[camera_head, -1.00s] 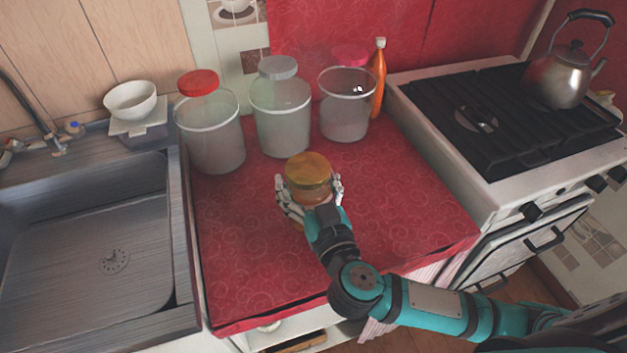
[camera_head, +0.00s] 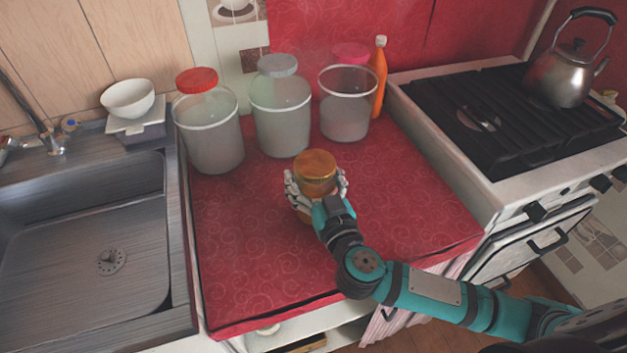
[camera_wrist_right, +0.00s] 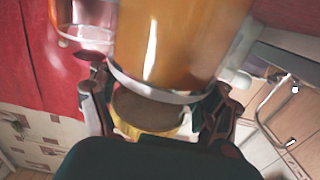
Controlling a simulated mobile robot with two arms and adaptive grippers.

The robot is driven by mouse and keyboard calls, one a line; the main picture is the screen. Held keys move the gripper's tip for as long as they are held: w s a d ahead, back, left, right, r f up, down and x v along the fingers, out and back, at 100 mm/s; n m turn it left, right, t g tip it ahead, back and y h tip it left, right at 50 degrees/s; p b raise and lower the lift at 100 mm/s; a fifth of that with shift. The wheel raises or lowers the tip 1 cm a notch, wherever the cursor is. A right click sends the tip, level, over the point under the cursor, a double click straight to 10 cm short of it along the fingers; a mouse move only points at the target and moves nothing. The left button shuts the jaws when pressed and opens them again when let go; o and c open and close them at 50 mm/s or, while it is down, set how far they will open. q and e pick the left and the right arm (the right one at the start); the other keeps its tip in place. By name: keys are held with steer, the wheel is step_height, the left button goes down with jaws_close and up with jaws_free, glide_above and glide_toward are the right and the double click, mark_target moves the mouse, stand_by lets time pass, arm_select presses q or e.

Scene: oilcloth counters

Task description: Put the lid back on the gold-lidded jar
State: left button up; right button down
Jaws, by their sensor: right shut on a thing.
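The gold lid (camera_head: 316,164) is held above the middle of the red counter in the head view. My right gripper (camera_head: 317,190) has its fingers closed around it. A little amber shows below the fingers, where the jar is mostly hidden. In the right wrist view, a large amber cylinder (camera_wrist_right: 175,45) with a pale ring fills the upper middle. A brown disc with a yellow rim (camera_wrist_right: 150,131) shows below it, between the fingers of my right gripper (camera_wrist_right: 155,108). I cannot tell whether lid and jar touch. My left gripper is out of view.
Three clear canisters stand behind, with a red lid (camera_head: 197,80), a grey lid (camera_head: 278,65) and a pink lid (camera_head: 350,53). An orange bottle (camera_head: 379,80) stands beside them. The sink (camera_head: 80,240) is left, the stove (camera_head: 490,115) right. The counter's front (camera_head: 250,270) is clear.

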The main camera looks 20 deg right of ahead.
stand_by(0.3)
jaws_free()
steer(key=shift+f, duration=0.15)
steer(key=shift+s, duration=0.15)
steer(key=s, duration=1.1)
steer(key=shift+s+d, duration=0.2)
steer(key=shift+s, duration=0.2)
